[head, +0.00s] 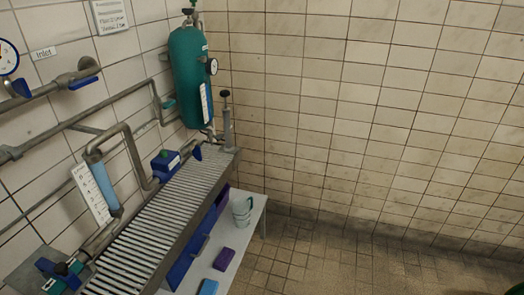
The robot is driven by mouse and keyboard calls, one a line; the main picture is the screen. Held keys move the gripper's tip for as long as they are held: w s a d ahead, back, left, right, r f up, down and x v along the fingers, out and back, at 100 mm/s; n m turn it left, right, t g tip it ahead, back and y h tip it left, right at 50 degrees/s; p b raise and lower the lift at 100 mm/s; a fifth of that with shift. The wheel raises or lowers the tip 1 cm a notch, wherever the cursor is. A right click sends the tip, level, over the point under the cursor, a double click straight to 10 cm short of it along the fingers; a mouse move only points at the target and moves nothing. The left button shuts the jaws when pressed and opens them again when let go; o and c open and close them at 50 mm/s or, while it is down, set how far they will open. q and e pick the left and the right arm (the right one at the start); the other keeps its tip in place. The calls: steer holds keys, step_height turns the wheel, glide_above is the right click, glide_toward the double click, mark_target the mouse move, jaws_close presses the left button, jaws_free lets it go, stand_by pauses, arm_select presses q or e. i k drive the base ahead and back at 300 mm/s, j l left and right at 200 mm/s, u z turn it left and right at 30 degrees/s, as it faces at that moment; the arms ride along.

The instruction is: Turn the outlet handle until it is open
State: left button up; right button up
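No handle in the head view carries a readable outlet label, so I cannot tell which one is the outlet handle. Another blue handle (21,88) is at the left edge under a gauge. A small blue handle (197,153) is below the green tank (190,75), by the grating's far end. A blue part (55,272), perhaps a valve, is at the bottom left.
A slatted metal grating (150,225) runs along the left wall. Beside it a low white bench (253,213) holds a white cup (241,210), a purple block (224,259) and a blue block (208,287).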

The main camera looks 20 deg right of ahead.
mark_target(196, 153)
steer(key=z, duration=0.25)
steer(key=i+l+u, duration=0.1)
steer(key=u, duration=0.3)
steer(key=i+l+u, duration=0.1)
steer(key=u, duration=0.3)
steer(key=l+u, duration=0.25)
steer(key=u, duration=0.15)
steer(key=i+l+u, duration=0.15)
steer(key=l+u, duration=0.25)
steer(key=l, duration=1)
steer(key=l+u, duration=0.4)
steer(key=l, duration=0.95)
